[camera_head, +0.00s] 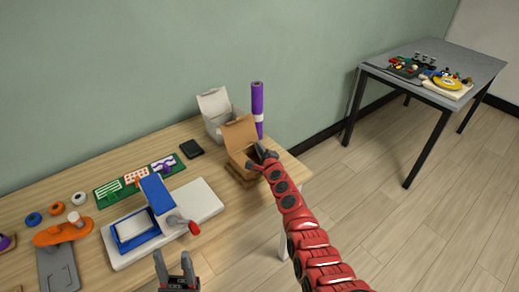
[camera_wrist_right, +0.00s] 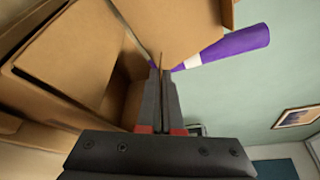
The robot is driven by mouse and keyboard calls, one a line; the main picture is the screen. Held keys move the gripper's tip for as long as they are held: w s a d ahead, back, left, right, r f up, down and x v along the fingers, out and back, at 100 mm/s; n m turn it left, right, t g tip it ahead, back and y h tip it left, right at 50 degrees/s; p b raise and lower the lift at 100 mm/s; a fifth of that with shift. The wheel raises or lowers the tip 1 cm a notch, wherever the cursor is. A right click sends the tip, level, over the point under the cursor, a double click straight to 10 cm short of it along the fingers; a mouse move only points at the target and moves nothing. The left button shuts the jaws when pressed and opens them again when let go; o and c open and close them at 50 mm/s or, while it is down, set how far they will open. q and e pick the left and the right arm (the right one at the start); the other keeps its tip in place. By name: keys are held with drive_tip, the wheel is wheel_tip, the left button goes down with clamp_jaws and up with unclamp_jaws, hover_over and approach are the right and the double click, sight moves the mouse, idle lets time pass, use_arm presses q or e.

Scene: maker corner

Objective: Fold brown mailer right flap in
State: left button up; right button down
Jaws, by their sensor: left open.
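The brown mailer (camera_head: 240,170) is an open cardboard box near the right end of the wooden table, its large lid (camera_head: 239,131) standing up at the back. My right gripper (camera_head: 263,156) is at the mailer's right side. In the right wrist view its fingers (camera_wrist_right: 161,75) are close together, with a thin brown edge, seemingly the right flap (camera_wrist_right: 161,61), between the tips. The mailer's walls (camera_wrist_right: 75,55) fill the left of that view. In the head view my arm and gripper hide most of the right flap. My left gripper (camera_head: 177,268) is open and empty at the bottom edge.
A white open box (camera_head: 214,106) and a purple roll (camera_head: 257,100) stand close behind the mailer. A blue-and-white press (camera_head: 150,215) with a red handle is left of it. A black device (camera_head: 191,149) and green boards (camera_head: 125,190) lie further left. A grey table (camera_head: 435,65) stands apart.

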drive_tip(key=c, duration=1.1)
unclamp_jaws()
drive_tip(key=shift+s+d+r+p, duration=0.15)
drive_tip(key=shift+s+r+p, duration=0.15)
drive_tip(key=shift+p, duration=0.3)
drive_tip(key=shift+p+v, duration=3.85)
drive_tip(key=shift+v, duration=4.5)
drive_tip(key=shift+f, duration=0.2)
